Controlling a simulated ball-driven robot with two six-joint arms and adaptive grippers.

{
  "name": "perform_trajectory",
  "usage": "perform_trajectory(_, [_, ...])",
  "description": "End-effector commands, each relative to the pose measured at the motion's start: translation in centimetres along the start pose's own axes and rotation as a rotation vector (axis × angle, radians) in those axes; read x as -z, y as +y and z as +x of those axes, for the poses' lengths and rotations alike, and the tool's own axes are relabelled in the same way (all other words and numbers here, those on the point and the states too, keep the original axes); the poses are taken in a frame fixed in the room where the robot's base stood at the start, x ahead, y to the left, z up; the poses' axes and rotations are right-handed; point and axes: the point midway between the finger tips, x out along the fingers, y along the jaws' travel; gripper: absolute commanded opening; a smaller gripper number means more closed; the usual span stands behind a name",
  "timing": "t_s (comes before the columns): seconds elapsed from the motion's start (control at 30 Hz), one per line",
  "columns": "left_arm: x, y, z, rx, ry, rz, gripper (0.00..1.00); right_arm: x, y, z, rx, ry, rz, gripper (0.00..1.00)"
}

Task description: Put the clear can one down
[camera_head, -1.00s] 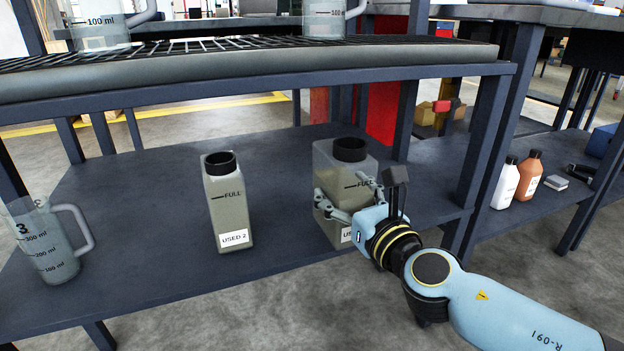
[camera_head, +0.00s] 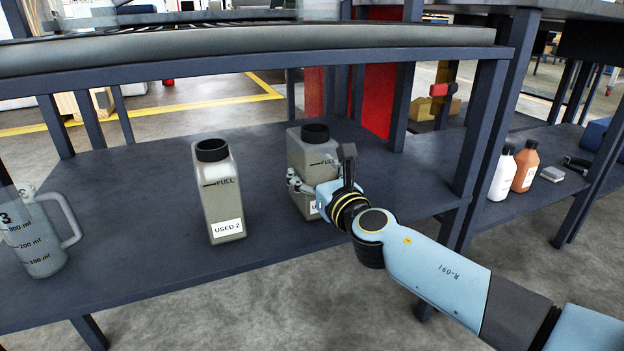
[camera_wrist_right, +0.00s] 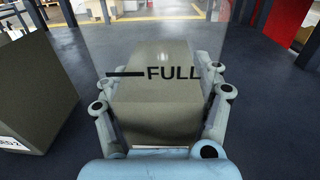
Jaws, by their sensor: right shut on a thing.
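The clear can (camera_head: 309,157) has a black cap, a "FULL" line and greyish liquid inside. It stands upright at or just over the lower shelf (camera_head: 120,190); I cannot tell whether its base touches. My right gripper (camera_head: 312,187) is shut on its sides, and its arm comes in from the lower right. In the right wrist view the can (camera_wrist_right: 165,75) sits between the two fingers (camera_wrist_right: 165,105), its "FULL" mark facing the camera. Part of its label is hidden behind my gripper. My left gripper is not in view.
A similar can marked "USED 2" (camera_head: 222,195) stands just left of the held can. A clear measuring jug (camera_head: 38,240) stands at the shelf's left. White (camera_head: 502,173) and brown (camera_head: 526,167) bottles stand on a shelf at right.

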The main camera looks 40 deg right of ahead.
Motion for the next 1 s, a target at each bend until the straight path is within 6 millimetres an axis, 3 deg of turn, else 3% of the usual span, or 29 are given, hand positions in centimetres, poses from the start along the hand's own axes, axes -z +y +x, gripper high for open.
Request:
perform_trajectory(0.37, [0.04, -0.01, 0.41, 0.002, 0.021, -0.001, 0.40, -0.13, 0.01, 0.08, 0.000, -0.005, 0.000, 0.08])
perform_trajectory(0.4, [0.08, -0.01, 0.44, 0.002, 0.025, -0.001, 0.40, 0.04, -0.01, 0.02, 0.000, -0.002, 0.000, 0.68])
perform_trajectory(0.6, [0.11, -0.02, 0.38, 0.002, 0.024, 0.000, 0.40, -0.01, -0.01, 0.02, 0.000, -0.002, 0.000, 0.93])
perform_trajectory(1.0, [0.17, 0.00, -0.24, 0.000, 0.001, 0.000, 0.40, -0.22, 0.00, -0.29, 0.000, -0.001, 0.000, 0.93])
